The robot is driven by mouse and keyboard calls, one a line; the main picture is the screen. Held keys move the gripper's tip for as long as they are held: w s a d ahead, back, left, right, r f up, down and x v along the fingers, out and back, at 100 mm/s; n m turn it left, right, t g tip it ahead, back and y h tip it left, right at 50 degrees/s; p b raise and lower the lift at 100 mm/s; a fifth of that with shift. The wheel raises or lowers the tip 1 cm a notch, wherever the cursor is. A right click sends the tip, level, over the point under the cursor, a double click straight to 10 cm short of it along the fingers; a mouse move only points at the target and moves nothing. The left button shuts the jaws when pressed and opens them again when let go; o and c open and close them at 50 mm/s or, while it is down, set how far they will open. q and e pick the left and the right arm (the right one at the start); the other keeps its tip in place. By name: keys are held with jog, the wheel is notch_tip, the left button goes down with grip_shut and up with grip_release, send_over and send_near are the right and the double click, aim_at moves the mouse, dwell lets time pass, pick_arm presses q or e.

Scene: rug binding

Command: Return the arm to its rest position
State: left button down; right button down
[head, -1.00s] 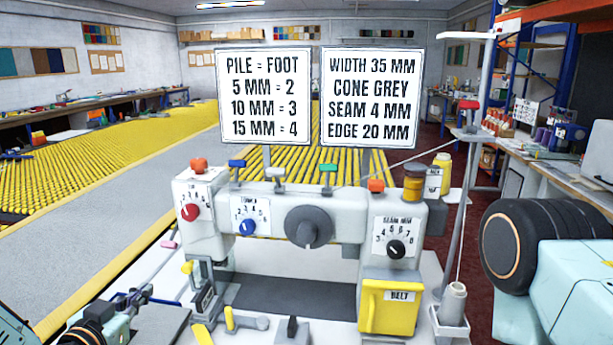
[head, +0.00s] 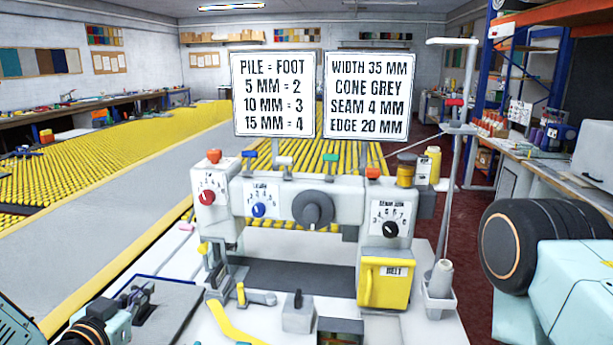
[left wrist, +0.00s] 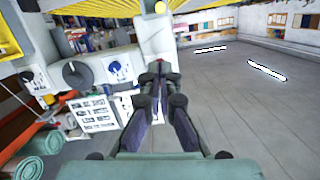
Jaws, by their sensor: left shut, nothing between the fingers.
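My left gripper (head: 146,291) is at the lower left of the head view, beside a dark flat plate and left of the white binding machine (head: 330,199). Its fingers (left wrist: 160,82) show in the middle of the left wrist view, close together with nothing between them. It looks apart from the machine. The machine has a red knob (head: 207,197), a blue knob (head: 258,210), a large grey handwheel (head: 313,209) and a black seam dial (head: 390,229). My right arm's teal and black links fill the right edge; the right gripper is not in view.
Two signs (head: 273,94) stand above the machine. A yellow belt box (head: 384,282) and a grey cone (head: 442,277) are at its right. A yellow lever (head: 232,325) and grey block (head: 298,312) are in front. A long yellow-edged table (head: 110,235) runs along the left.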

pick_arm(q)
jog(key=s+d+f+n+g+b, duration=0.4)
jog(key=s+f+g, duration=0.55)
jog(key=f, duration=0.75)
jog(key=s+d+f+g+b, duration=0.1)
jog(key=s+f+g+b, duration=0.1)
jog(key=s+f, duration=0.4)
jog(key=s+d+f+g+y+b, duration=0.1)
jog(key=s+f, duration=0.4)
jog(key=s, duration=0.7)
jog(key=s+d+f+g+b, duration=0.3)
jog(key=s+f, duration=0.3)
jog(key=s, duration=0.3)
jog(key=shift+s+f+m+b, duration=0.3)
jog(key=shift+s+f+b, duration=0.05)
